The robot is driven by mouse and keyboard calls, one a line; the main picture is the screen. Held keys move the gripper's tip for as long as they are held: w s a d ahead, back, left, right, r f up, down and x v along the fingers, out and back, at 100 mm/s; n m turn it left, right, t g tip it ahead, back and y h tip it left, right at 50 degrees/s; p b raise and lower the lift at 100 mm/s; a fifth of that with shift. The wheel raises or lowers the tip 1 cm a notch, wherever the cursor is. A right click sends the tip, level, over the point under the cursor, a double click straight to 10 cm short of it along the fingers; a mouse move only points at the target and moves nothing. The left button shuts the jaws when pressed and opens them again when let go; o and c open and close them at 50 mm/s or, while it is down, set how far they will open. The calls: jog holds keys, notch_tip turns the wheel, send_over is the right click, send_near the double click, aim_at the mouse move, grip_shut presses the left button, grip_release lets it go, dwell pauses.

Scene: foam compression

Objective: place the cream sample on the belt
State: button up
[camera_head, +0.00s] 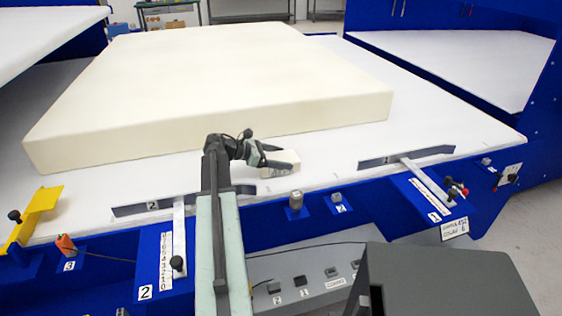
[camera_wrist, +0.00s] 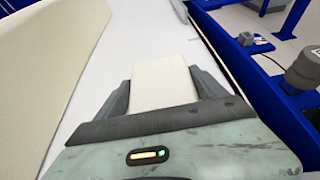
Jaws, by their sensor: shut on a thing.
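The cream sample (camera_head: 283,162) is a small pale block just above or on the white belt (camera_head: 345,145), in front of the big foam slab. My gripper (camera_head: 277,158) is shut on it. In the wrist view the sample (camera_wrist: 163,82) sits between the two dark fingers of my gripper (camera_wrist: 165,92), with its far part sticking out past the fingertips. I cannot tell whether the sample's underside touches the belt. The belt also shows in the wrist view (camera_wrist: 135,45).
A large cream foam slab (camera_head: 210,90) lies on the belt behind my gripper. Metal guide plates (camera_head: 405,157) stand at the front edge, right and left. A blue frame (camera_head: 330,208) with knobs runs along the front. A yellow bracket (camera_head: 35,213) is at the left. Belt right of the sample is clear.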

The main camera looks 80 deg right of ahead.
jog(key=shift+f+b, duration=0.25)
jog(key=shift+b, duration=0.05)
jog(key=o, duration=1.3)
jog(key=shift+r, duration=0.1)
jog(key=shift+c, duration=0.2)
jog(key=shift+r, duration=0.1)
jog(key=shift+w+r+p, duration=0.15)
jog(key=shift+r+p, duration=0.1)
jog(key=shift+p, duration=0.25)
jog(key=p+v, duration=0.4)
jog(key=v, duration=0.6)
jog(key=shift+w+a+r, duration=0.1)
jog(key=shift+w+a, duration=0.15)
jog(key=shift+w, duration=0.05)
jog(key=shift+w+a, duration=0.2)
jog(key=shift+w, duration=0.2)
